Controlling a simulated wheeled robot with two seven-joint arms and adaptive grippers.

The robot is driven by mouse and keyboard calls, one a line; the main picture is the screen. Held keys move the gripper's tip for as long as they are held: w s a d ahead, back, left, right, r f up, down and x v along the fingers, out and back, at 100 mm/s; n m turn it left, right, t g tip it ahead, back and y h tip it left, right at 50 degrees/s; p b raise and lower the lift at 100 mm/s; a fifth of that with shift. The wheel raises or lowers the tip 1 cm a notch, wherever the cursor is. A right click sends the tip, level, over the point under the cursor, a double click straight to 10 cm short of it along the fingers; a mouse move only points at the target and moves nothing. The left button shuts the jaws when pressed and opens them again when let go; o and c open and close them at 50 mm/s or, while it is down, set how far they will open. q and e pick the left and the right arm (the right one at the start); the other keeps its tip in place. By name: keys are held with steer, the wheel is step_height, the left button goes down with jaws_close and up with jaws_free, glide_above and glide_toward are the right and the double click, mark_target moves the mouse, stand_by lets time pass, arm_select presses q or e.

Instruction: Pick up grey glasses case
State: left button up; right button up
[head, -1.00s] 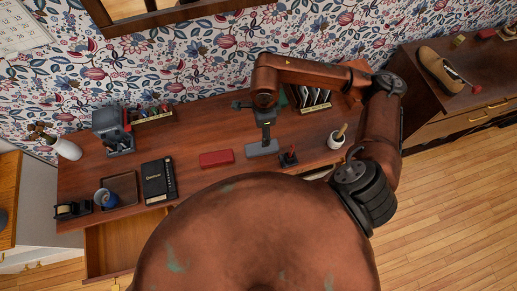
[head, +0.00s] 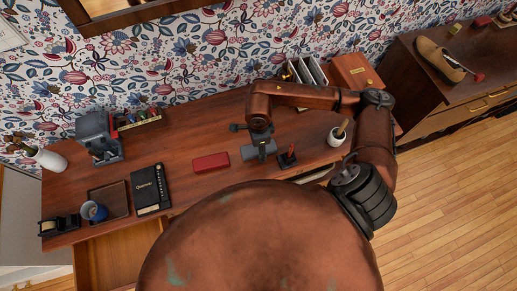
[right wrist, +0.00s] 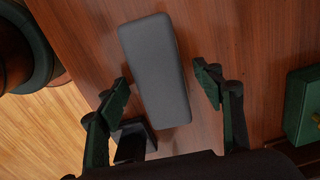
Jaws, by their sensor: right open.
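The grey glasses case (head: 262,153) lies on the wooden desk, partly hidden by my right gripper in the head view. In the right wrist view the grey glasses case (right wrist: 155,62) is a rounded grey block lying lengthwise between the fingers. My right gripper (head: 259,139) is just above the case. In the right wrist view my right gripper (right wrist: 165,84) is open, with one finger on each side of the case and a visible gap to both. My left gripper is not in view.
A red case (head: 211,162) lies left of the grey one. A stamp on a dark base (head: 288,158) stands close on its right, and a white pot (head: 337,137) farther right. A black notebook (head: 147,190) lies left. An open drawer (head: 115,255) juts out at the front left.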

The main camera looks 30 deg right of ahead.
steer(key=shift+f, duration=0.2)
steer(key=shift+c, duration=0.5)
steer(key=c, duration=1.2)
steer(key=shift+r, duration=0.15)
